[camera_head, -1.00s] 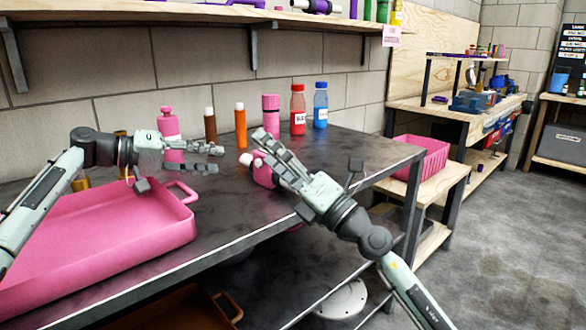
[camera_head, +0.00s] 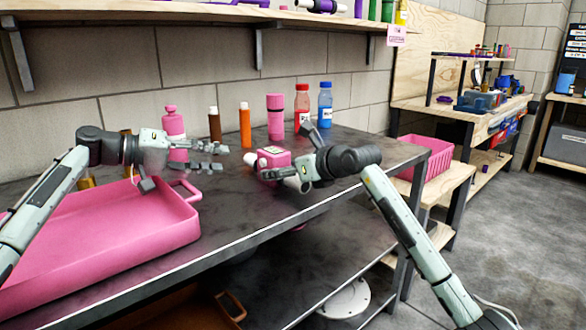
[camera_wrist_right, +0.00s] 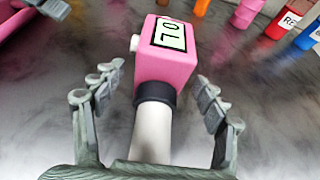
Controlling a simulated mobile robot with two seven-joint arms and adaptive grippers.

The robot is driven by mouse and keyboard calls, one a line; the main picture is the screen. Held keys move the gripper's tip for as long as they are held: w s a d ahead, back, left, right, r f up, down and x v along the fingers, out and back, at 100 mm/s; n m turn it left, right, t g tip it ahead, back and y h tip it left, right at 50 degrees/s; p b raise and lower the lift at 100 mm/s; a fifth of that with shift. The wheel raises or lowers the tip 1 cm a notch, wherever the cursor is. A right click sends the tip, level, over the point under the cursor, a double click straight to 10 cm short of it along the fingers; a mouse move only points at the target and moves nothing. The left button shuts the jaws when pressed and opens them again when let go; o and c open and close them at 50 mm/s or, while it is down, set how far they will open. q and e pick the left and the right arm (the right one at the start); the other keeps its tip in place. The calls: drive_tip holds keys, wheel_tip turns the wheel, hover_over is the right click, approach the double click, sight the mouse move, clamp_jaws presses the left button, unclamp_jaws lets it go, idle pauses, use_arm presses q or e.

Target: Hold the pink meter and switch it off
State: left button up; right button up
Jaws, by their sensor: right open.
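The pink meter (camera_head: 273,157) lies on the dark bench, with a small display on top and a white knob on its left side. In the right wrist view the meter (camera_wrist_right: 152,72) shows a display reading like "OL" or "70", a dark collar and a white handle (camera_wrist_right: 150,135) toward me. My right gripper (camera_wrist_right: 157,92) is open, its fingers on both sides of the handle and collar, apart from them. In the head view the right gripper (camera_head: 283,172) is partly hidden. My left gripper (camera_head: 218,158) is open and empty above the bench, left of the meter.
A large pink tray (camera_head: 110,250) fills the bench's left part. Several bottles stand behind, including a pink one (camera_head: 275,115), an orange one (camera_head: 245,127) and a red one (camera_head: 301,97). A pink basket (camera_head: 430,160) stands on the lower bench at right.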

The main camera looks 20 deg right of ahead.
drive_tip(key=shift+x, duration=1.25)
drive_tip(key=c, duration=1.4)
use_arm(q)
clamp_jaws()
